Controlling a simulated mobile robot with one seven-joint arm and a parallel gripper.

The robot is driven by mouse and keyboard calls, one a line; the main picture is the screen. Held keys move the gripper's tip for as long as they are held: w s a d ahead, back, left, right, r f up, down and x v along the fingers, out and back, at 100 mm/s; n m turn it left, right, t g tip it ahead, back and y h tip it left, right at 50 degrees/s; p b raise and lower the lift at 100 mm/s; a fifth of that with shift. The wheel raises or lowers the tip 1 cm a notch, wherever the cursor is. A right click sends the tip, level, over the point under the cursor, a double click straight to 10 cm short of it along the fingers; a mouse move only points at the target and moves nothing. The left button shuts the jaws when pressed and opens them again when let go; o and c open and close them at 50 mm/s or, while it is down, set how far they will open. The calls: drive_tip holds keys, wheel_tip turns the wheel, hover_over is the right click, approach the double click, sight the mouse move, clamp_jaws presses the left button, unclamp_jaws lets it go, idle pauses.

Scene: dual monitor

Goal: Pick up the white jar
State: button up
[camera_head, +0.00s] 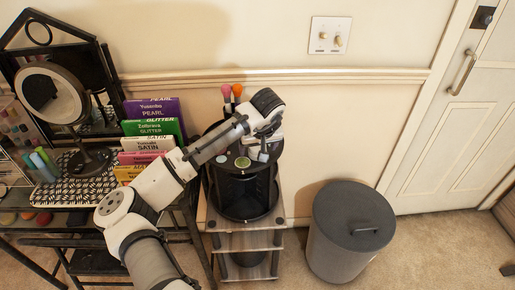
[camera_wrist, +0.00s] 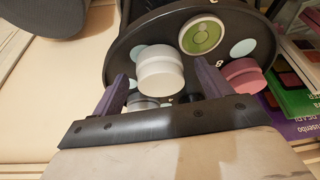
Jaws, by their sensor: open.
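The white jar (camera_wrist: 160,72) is a short round tub with a wide lid, standing on the top of a black round organizer (camera_wrist: 122,62). In the wrist view my gripper (camera_wrist: 161,82) is open, with one dark finger on each side of the jar and the jar showing beyond and between them. I cannot tell whether either finger touches it. In the head view my gripper (camera_head: 262,148) is over the right part of the organizer (camera_head: 240,196); the white jar is hard to make out there, largely hidden by the gripper.
A green-lidded jar (camera_wrist: 202,35) and a pink jar (camera_wrist: 240,75) stand close to the white jar. Brushes (camera_head: 232,91) rise behind the organizer. Colored palettes (camera_head: 152,125) and a round mirror (camera_head: 52,93) are to the left. A grey bin (camera_head: 347,228) stands on the floor at right.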

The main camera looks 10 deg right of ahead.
drive_tip(key=c, duration=1.1)
drive_tip(key=shift+r, duration=0.1)
